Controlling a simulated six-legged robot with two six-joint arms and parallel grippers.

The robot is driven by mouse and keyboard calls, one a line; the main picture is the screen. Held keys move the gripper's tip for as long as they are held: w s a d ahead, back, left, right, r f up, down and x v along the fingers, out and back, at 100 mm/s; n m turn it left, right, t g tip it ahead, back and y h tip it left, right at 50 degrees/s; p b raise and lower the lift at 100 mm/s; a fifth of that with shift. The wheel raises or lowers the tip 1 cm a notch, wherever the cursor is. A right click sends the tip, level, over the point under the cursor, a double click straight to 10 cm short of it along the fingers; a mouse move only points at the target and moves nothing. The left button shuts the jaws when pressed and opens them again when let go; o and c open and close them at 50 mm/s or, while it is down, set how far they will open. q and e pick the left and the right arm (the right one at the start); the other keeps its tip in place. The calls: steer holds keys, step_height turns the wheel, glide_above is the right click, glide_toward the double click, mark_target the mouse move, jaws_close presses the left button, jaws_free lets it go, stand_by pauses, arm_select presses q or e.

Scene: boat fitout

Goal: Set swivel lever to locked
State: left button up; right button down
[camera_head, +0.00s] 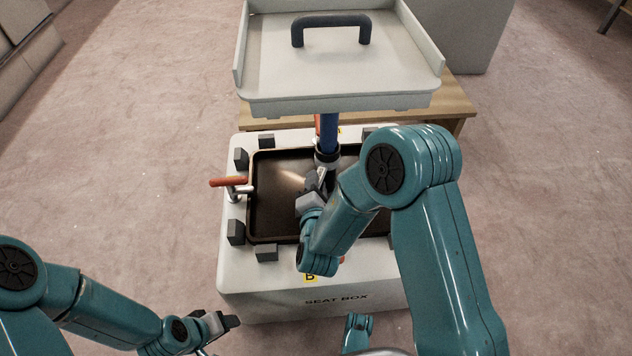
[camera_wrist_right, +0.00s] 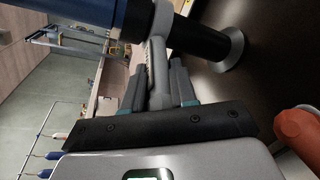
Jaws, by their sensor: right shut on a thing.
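A post with a blue upper part (camera_head: 329,132) and a dark lower part stands in the seat box and carries a pale seat tray (camera_head: 345,65). In the right wrist view, a grey ribbed lever (camera_wrist_right: 157,55) sticks out from the collar on the post (camera_wrist_right: 195,38); it looks like the swivel lever. My right gripper (camera_head: 314,184) is beside the post, and its fingers (camera_wrist_right: 165,82) are shut on this lever. Its setting cannot be read. My left gripper (camera_head: 228,322) is low at the front left, apart from the box; its jaw opening is unclear.
The seat box (camera_head: 285,290) has a dark recess (camera_head: 275,195) with grey blocks around its rim. A red-handled lever (camera_head: 228,182) stands on its left rim. A black handle (camera_head: 331,21) tops the tray. A wooden bench (camera_head: 455,100) is behind. Carpet left of the box is clear.

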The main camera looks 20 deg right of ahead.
arm_select(q)
steer(key=shift+s+d, duration=0.2)
steer(key=shift+d, duration=0.1)
arm_select(e)
steer(key=shift+s+d+r+n+y, duration=0.1)
steer(key=shift+s+d+n+y, duration=0.05)
steer(key=shift+d+n+y, duration=0.2)
stand_by(0.3)
steer(key=c, duration=1)
jaws_free()
steer(key=shift+a, duration=0.1)
arm_select(q)
steer(key=shift+s, duration=0.1)
arm_select(e)
steer(key=shift+s, duration=0.15)
